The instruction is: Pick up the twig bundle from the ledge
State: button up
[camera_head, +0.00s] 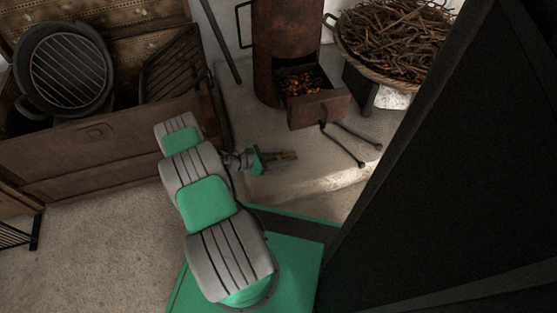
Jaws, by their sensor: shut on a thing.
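My gripper (268,160) is near the middle of the view, at the end of my grey and green arm, pointing right. It is shut on a small brownish bundle, which looks like the twig bundle (286,157). The bundle sticks out to the right beyond the fingers, and its inner end is hidden by them. It is over the pale stone ledge (290,189). From this high angle I cannot tell whether it touches the ledge or hangs above it.
A rusty stove (282,45) stands behind, its drawer (318,108) of glowing embers pulled out. Tongs lie right of the drawer. A wicker basket (345,48) of twigs is at upper right. A wooden chest (80,150) with pans is left. A large dark surface blocks the right side.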

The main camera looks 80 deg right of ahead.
grip_shut()
jog(key=shift+r, duration=0.1)
